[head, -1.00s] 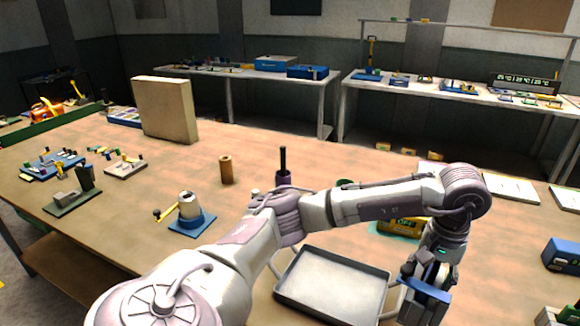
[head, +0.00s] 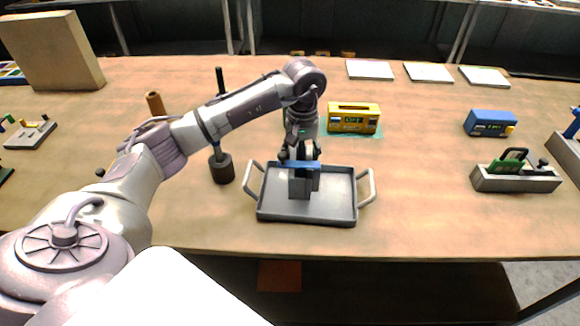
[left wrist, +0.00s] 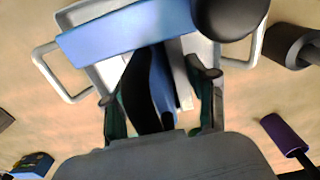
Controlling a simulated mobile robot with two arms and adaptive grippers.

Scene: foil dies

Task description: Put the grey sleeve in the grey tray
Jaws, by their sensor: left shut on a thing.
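The grey tray (head: 340,211), with a handle at each side, lies on the wooden table in the head view. It also shows behind the held piece in the left wrist view (left wrist: 88,12). My left gripper (head: 304,158) is over the tray and shut on a grey piece with a blue bar across it, which I take for the grey sleeve (head: 300,188). The piece appears over the tray's middle; I cannot tell whether it touches the floor. In the left wrist view the blue bar and dark fingers hide much of it. My right gripper is out of view.
A dark grey cylinder (head: 222,169) stands just left of the tray. A yellow device (head: 353,118) lies behind it. A brown cylinder (head: 155,105) is further left. A blue box (head: 489,123) and a grey block with a green part (head: 515,178) are at the right. Table between is clear.

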